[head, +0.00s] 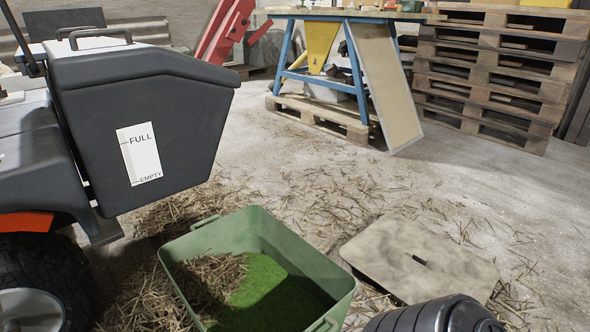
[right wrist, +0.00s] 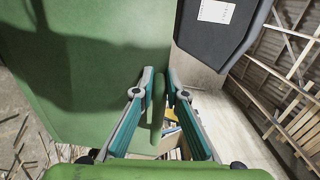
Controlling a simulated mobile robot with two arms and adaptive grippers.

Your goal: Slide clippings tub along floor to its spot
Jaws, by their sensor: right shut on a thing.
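The clippings tub (head: 262,230) is a green open box on the floor at the bottom middle of the head view. Dry brown clippings (head: 208,278) lie in its left part, with bright green cuttings (head: 265,290) beside them. It has a handle at its far left (head: 204,222) and another at its near right edge (head: 324,324). In the right wrist view its green wall (right wrist: 90,70) fills the left. My right gripper (right wrist: 162,82), with teal fingers, is shut on a green handle of the tub. My left gripper is not in view.
A mower's dark grass box (head: 150,110) overhangs the floor at left. A flat tan board (head: 420,258) with a dark slot lies right of the tub. Straw is scattered around. A blue trestle table (head: 355,60) and stacked pallets (head: 490,75) stand behind. Open floor lies between.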

